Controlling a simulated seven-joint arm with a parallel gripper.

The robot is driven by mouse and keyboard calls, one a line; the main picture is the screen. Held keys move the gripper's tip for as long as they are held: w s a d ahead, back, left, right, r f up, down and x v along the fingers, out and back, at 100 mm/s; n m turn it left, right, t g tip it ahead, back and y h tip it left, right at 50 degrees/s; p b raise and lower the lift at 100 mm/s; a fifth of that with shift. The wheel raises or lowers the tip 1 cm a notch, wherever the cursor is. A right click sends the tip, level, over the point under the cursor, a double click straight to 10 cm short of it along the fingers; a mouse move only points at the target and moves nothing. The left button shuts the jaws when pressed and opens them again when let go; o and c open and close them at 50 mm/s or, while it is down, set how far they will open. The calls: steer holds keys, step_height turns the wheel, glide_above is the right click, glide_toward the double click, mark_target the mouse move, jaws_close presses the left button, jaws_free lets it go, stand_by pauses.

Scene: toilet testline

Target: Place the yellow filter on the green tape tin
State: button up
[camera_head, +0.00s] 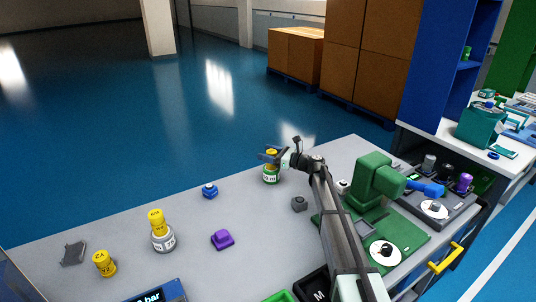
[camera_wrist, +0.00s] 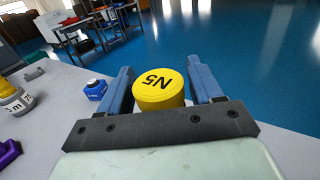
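The yellow filter (camera_head: 271,153) is upright at the back edge of the table, above the green tape tin (camera_head: 270,177), and appears to rest on it. The tin has a white label band. In the wrist view the filter's round yellow top (camera_wrist: 160,87), marked N5, lies between the two blue-grey fingers of my gripper (camera_wrist: 163,85). The fingers stand on either side, very close to it; I cannot tell whether they press on it. In the head view my gripper (camera_head: 270,156) reaches in from the right at the filter's height. The tin is hidden in the wrist view.
A blue block (camera_head: 210,191), purple block (camera_head: 222,239) and grey block (camera_head: 299,204) are on the table. Another yellow piece (camera_head: 156,222) tops a grey tin (camera_head: 163,240); one more (camera_head: 104,263) stands left. A green machine (camera_head: 375,181) is right of my arm.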

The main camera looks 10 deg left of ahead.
steer(key=shift+o, duration=0.8)
steer(key=shift+r, duration=0.1)
steer(key=shift+d, duration=0.2)
steer(key=s+d, duration=0.1)
steer(key=d, duration=0.6)
steer(key=shift+s, duration=0.25)
